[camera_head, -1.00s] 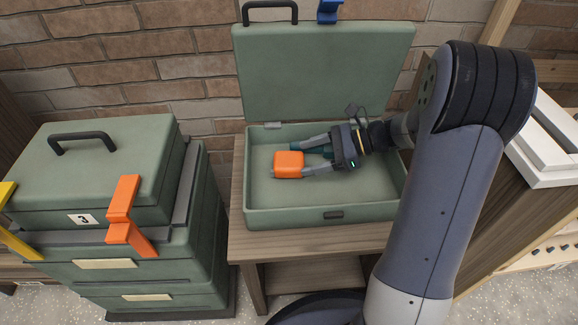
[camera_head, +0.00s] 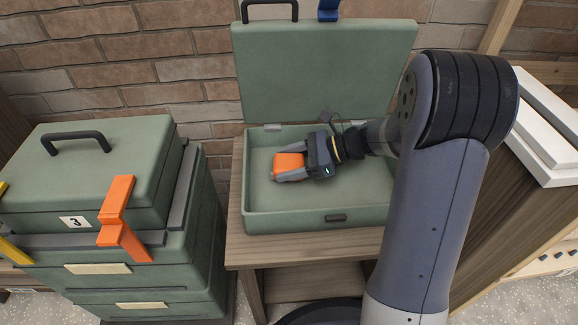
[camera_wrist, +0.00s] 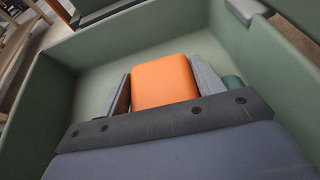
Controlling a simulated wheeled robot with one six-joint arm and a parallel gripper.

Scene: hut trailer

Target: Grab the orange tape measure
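The orange tape measure (camera_head: 289,162) sits on the floor of the open green case (camera_head: 345,219). My gripper (camera_head: 288,161) reaches in from the right with one finger on each side of it. In the wrist view the tape measure (camera_wrist: 165,82) lies between the two fingers (camera_wrist: 165,88), close to the palm. A narrow gap seems to show at the left finger, so the fingers look open around it; contact is hard to judge. The underside of the tape measure is hidden.
A dark green item (camera_wrist: 232,83) lies just outside the right finger. The case walls surround my gripper, and its raised lid (camera_head: 325,75) stands behind. Stacked green toolboxes (camera_head: 95,185) with orange latches stand left. The case rests on a wooden table (camera_head: 300,247).

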